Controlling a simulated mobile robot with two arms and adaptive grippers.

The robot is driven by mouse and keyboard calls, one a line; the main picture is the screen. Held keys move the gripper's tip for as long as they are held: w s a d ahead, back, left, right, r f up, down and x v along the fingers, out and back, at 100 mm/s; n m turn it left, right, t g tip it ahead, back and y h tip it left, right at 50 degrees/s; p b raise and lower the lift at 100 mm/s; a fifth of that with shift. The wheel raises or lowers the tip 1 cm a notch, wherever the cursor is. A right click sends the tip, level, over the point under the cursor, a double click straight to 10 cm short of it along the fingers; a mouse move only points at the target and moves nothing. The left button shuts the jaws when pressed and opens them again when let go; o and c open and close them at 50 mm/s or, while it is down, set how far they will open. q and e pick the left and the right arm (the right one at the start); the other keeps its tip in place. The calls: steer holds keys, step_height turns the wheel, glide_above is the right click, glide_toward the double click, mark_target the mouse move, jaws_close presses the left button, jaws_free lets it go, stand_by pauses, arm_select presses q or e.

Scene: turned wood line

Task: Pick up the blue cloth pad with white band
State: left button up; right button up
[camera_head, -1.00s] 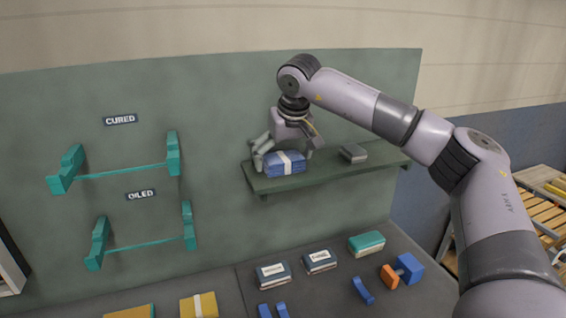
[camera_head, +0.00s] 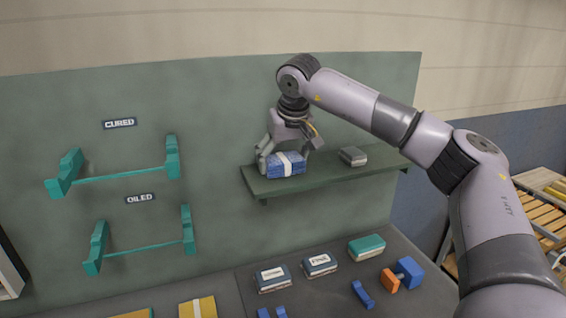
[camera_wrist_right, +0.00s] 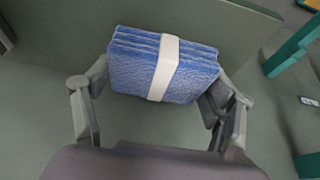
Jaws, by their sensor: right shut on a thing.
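The blue cloth pad with white band (camera_head: 286,166) is a folded blue stack at the left end of the green wall shelf (camera_head: 325,174). My right gripper (camera_head: 285,158) is over it, with its fingers at the pad's two ends. In the right wrist view the pad (camera_wrist_right: 130,67) sits between the fingers of the right gripper (camera_wrist_right: 160,85), which are shut on it. I cannot tell whether the pad is clear of the shelf. My left gripper is not in view.
A grey block (camera_head: 353,156) lies on the shelf, right of the pad. Teal racks stand on the panel at left under the labels CURED (camera_head: 120,123) and OILED (camera_head: 140,198). The bench below holds two labelled blocks, a teal-topped block (camera_head: 366,246) and blue pieces.

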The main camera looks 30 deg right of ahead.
mark_target(283, 158)
step_height(283, 158, up, 19)
steer(key=shift+r, duration=0.2)
